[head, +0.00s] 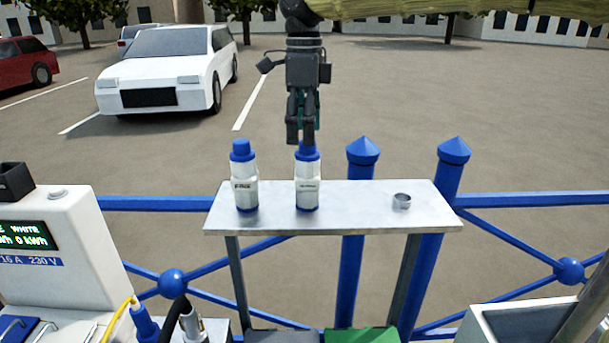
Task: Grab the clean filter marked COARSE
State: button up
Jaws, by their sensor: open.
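Two white filters with blue caps and blue bases stand upright on a grey metal shelf (355,222). The left filter (243,172) has a dark label that seems to start with F, but I cannot read it surely. The right filter (308,187) has a label too small to read, so I cannot tell which one says COARSE. My gripper (304,141) points down just over the right filter, its open fingers covering part of that filter's blue cap. I cannot tell whether they touch it.
Two blue posts (362,152) rise behind the shelf, joined to a blue railing (160,203). A white charging unit (62,245) with a green display is at left. A metal bin (530,320) is at lower right.

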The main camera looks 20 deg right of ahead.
aim_at(307, 174)
jog(key=f, duration=0.1)
jog(key=s, duration=0.1)
jog(key=s+f+p, duration=0.1)
jog(key=shift+d+f, duration=0.25)
jog(key=shift+f, duration=0.05)
jog(key=shift+w+f, duration=0.55)
jog(key=shift+w, duration=0.15)
jog(key=shift+s+r, duration=0.25)
jog(key=shift+s, duration=0.1)
jog(key=c, duration=1.5)
jog(key=shift+w+a, duration=0.1)
